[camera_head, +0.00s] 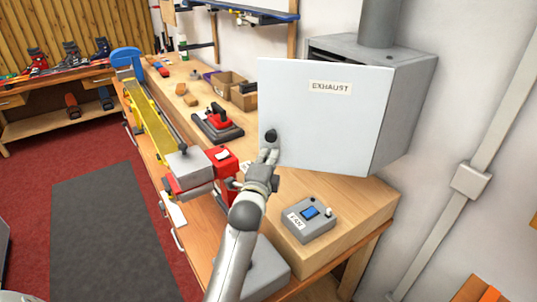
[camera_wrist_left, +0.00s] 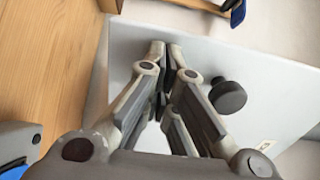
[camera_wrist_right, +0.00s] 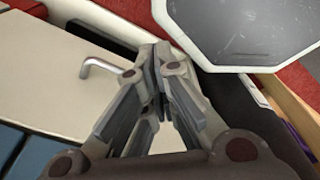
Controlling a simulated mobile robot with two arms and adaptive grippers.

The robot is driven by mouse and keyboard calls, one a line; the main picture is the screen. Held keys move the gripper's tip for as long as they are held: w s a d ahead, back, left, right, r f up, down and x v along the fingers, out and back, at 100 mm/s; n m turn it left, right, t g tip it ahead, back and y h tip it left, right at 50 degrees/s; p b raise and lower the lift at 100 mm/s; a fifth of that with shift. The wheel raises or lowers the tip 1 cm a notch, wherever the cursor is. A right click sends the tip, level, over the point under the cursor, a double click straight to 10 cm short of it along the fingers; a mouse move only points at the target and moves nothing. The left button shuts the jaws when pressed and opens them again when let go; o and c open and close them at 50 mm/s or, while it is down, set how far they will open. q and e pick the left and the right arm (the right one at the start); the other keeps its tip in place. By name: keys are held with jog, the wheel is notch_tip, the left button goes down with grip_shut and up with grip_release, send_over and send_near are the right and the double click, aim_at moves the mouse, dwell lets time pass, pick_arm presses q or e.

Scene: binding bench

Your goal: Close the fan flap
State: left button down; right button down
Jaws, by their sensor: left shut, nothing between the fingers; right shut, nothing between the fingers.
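The fan flap (camera_head: 325,120) is a white panel labelled EXHAUST on the front of the grey exhaust box (camera_head: 408,105). It stands ajar, with a dark gap behind its top edge. A black round knob (camera_head: 271,136) sits near its lower left corner. My left gripper (camera_head: 268,156) is shut and empty, just below the knob in the head view. In the left wrist view the shut fingertips (camera_wrist_left: 165,55) lie in front of the flap (camera_wrist_left: 205,55), beside the knob (camera_wrist_left: 228,95). I cannot tell whether they touch the panel. My right gripper (camera_wrist_right: 158,60) is shut and empty, away from the flap.
A grey fan control box (camera_head: 309,219) with a blue switch stands on the bench below the flap. A red-handled tool (camera_head: 218,122) and cardboard boxes (camera_head: 228,84) stand to the left. In the right wrist view a drawer handle (camera_wrist_right: 100,66) is near my right fingers.

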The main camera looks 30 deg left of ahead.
jog(key=shift+s, duration=0.25)
pick_arm(q)
jog(key=shift+w, duration=0.2)
pick_arm(e)
jog(key=shift+w+d, duration=0.15)
jog(key=shift+d, duration=0.15)
